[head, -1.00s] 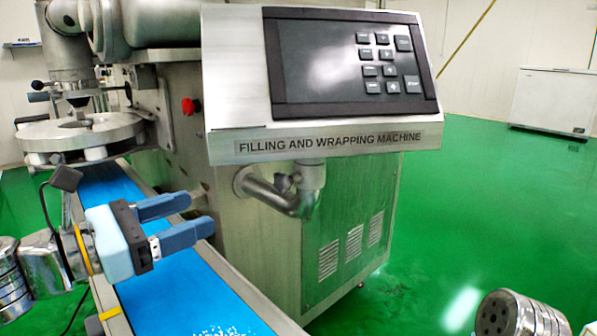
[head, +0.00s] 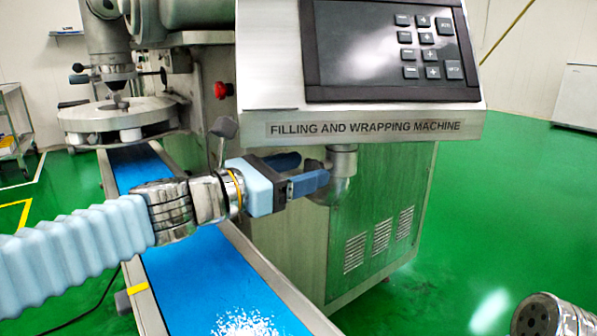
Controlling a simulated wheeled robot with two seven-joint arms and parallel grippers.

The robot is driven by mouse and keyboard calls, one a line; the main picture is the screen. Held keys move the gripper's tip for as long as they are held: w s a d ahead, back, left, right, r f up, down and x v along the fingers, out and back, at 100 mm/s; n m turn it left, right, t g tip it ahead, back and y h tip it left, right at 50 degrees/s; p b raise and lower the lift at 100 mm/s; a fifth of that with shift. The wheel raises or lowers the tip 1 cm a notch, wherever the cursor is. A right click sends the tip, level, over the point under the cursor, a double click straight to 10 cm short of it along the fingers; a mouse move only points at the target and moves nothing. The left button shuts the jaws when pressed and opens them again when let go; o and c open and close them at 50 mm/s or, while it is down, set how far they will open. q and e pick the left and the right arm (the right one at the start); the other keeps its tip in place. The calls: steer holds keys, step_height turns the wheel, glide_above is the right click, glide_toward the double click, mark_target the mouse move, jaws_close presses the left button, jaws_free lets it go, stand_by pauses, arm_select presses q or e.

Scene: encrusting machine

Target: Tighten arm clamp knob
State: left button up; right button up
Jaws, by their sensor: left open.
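The filling and wrapping machine carries a tilted control panel (head: 365,122) on a metal support arm (head: 342,160), a bent pipe below the panel. My left gripper (head: 314,168) is open at this bend, just under the panel's lower left part. Its blue fingers point right, and the nearer one overlaps the bend in the picture. The clamp knob on the bend is hidden behind the fingers, so I cannot tell whether they are around it or touching it. My right gripper is out of view.
A round metal table (head: 118,113) and a red button (head: 222,90) are on the machine at left. Green floor (head: 475,215) is free at right.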

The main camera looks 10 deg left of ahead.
arm_select(q)
steer(key=c, duration=1)
steer(key=m+b, duration=0.3)
steer(key=m, duration=0.1)
steer(key=shift+d, duration=0.1)
steer(key=shift+c, duration=0.2)
steer(key=o, duration=1)
steer(key=shift+s, duration=0.1)
steer(key=shift+o, duration=0.2)
